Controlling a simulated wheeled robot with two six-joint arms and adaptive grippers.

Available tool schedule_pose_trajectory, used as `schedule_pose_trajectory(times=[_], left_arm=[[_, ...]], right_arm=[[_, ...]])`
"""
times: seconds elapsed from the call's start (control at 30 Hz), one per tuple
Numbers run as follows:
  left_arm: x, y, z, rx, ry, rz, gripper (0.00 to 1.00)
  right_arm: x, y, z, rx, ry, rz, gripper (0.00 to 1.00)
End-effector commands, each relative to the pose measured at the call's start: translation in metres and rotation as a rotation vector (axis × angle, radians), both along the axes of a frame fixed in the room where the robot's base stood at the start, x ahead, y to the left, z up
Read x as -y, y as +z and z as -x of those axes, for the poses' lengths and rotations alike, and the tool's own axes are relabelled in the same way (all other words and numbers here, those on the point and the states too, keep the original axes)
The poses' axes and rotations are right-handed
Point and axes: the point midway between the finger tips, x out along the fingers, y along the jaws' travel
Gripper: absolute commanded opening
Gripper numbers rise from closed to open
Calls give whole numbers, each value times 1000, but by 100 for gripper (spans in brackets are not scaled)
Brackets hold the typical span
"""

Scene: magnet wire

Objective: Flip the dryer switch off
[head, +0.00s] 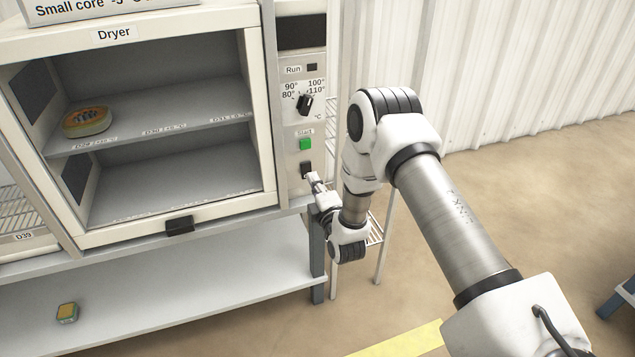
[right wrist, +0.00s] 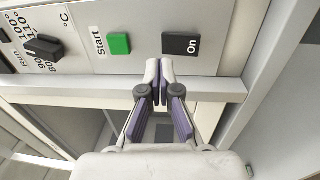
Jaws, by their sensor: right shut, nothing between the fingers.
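The dryer (head: 110,229) is a white cabinet with a control panel (head: 290,128) on its right side. Its black switch (head: 306,169) is low on that panel, under the green Start button (head: 305,144). My left gripper is out of view.
A dark temperature knob (head: 305,104) sits higher on the panel and also shows in the right wrist view (right wrist: 43,48). A round core (head: 87,121) lies on the dryer's shelf. A small yellow-green block (head: 67,313) lies on the lower shelf (head: 180,310). Open floor lies to the right.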

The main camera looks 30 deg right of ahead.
Motion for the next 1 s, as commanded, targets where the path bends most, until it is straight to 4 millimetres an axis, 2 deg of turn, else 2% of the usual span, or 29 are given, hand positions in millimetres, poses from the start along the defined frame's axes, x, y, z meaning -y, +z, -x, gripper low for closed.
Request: schedule_pose_trajectory(times=[0.03, 0.3, 0.43, 0.6, 1.0], left_arm=[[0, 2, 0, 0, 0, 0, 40], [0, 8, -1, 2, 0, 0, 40], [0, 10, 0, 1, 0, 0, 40], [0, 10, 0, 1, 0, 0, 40], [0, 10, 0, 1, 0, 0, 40]], right_arm=[[-2, 1, 12, -6, -1, -2, 0], [-14, 8, 66, -7, -2, -2, 0], [-19, 11, 86, -6, -2, -2, 0], [-21, 13, 96, -3, -1, -1, 0], [-21, 13, 96, -3, -2, -1, 0]])
